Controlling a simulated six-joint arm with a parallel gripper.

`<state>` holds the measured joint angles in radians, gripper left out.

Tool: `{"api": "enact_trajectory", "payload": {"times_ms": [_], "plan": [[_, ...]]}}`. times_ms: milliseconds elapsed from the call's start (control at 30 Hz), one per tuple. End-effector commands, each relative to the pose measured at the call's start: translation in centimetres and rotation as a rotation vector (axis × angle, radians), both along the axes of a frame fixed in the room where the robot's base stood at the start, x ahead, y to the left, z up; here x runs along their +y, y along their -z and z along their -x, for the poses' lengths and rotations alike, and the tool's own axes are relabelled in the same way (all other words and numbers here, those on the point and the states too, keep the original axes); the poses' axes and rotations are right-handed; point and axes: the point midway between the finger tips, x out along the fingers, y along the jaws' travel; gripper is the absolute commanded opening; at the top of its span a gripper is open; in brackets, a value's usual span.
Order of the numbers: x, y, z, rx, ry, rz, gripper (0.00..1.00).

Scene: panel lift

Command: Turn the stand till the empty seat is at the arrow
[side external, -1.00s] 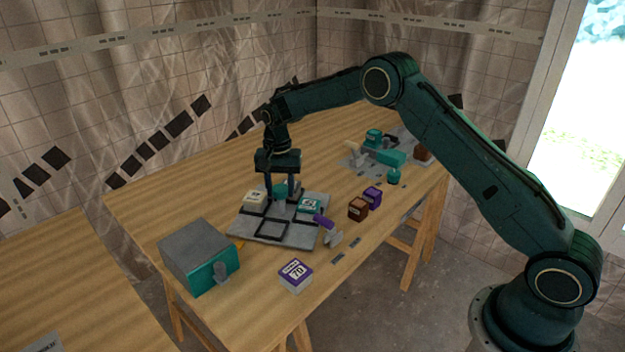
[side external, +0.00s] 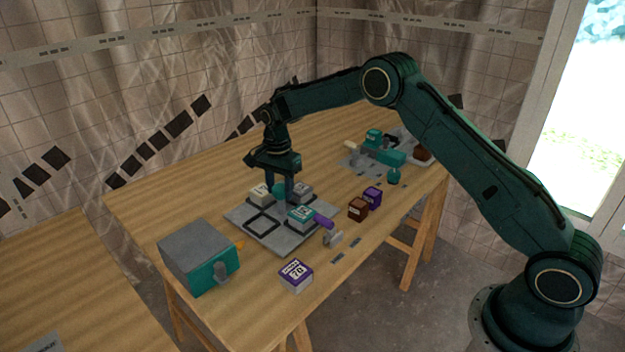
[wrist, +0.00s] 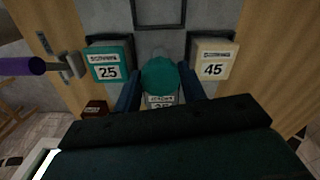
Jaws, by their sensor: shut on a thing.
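The grey square stand (side external: 282,240) lies on the table with a teal knob (side external: 279,188) at its middle. My gripper (side external: 281,192) points down and is shut on this knob, which also shows between the fingers in the wrist view (wrist: 160,76). A cream block (side external: 261,194), a grey block (side external: 303,190) and a teal block (side external: 301,217) sit on the stand. The wrist view reads 45 on the cream block and 25 on the teal one. The empty seat (side external: 262,227) is at the front left, facing the orange arrow (side external: 240,245), which is partly hidden by the grey and teal box.
The grey and teal box (side external: 200,256) stands left of the stand. A purple handle (side external: 323,221) on a grey bracket (side external: 333,239) is close at its right. A purple-and-white block (side external: 295,275), brown block (side external: 358,209) and purple block (side external: 372,196) stand apart on the table.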

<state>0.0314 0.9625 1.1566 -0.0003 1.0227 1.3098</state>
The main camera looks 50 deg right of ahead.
Motion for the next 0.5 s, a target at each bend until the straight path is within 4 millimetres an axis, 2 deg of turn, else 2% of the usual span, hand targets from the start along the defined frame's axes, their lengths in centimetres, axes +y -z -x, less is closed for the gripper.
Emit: {"api": "enact_trajectory", "payload": {"times_ms": [500], "plan": [[-0.15, -0.14, -0.13, -0.005, 0.048, 0.001, 0.0]]}}
